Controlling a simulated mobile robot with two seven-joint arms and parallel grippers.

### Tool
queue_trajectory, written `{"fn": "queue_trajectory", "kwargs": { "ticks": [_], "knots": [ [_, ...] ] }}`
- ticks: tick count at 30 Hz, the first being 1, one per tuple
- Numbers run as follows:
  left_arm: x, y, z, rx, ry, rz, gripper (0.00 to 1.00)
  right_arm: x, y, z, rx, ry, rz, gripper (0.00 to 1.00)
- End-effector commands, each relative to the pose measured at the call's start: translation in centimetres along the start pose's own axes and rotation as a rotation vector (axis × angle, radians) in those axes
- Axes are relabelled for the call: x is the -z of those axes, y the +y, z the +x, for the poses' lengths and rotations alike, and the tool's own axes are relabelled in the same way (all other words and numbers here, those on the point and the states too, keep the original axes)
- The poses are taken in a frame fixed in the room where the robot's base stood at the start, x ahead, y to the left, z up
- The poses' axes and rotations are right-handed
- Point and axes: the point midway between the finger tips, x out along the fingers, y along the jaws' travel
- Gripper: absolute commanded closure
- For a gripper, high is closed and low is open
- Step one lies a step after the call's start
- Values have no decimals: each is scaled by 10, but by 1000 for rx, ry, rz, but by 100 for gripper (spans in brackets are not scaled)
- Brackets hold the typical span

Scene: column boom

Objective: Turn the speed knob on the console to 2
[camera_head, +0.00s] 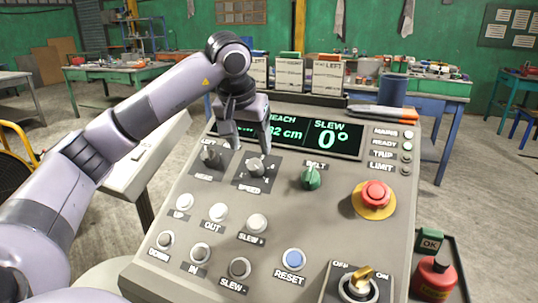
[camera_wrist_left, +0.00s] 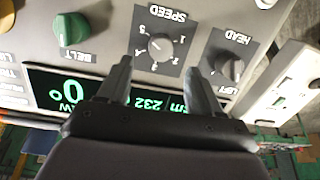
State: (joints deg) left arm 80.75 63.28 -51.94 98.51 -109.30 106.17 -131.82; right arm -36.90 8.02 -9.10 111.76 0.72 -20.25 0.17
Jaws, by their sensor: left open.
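The speed knob (camera_head: 256,166) is a small grey round knob on a dark square plate on the sloped console (camera_head: 330,215). In the left wrist view the knob (camera_wrist_left: 161,46) has numbers around it and the word SPEED, upside down; I cannot tell surely which number it points at. My left gripper (camera_head: 248,146) is over the upper left of the console. Its two fingers are open and empty, pointing toward the knob. In the left wrist view the gripper (camera_wrist_left: 159,68) has its fingertips apart, just short of the knob. My right gripper is not in view.
A head knob (camera_head: 210,156) is left of the speed knob, and a green belt knob (camera_head: 310,177) is right. A display (camera_head: 335,138) lies behind. A red emergency button (camera_head: 375,194), a key switch (camera_head: 358,284) and several push buttons are on the console.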

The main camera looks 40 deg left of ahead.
Motion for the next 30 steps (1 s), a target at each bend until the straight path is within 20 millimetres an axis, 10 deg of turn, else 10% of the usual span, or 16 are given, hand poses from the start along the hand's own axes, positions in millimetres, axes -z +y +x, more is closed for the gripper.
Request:
{"fn": "queue_trajectory", "kwargs": {
  "ticks": [15,26,30],
  "knots": [
    [-1,0,65,1,-3,-1,35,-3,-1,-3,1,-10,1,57],
    [0,0,71,0,-1,0,35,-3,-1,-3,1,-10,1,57],
    [-1,0,71,0,-1,0,81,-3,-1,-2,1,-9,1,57]
  ]
}}
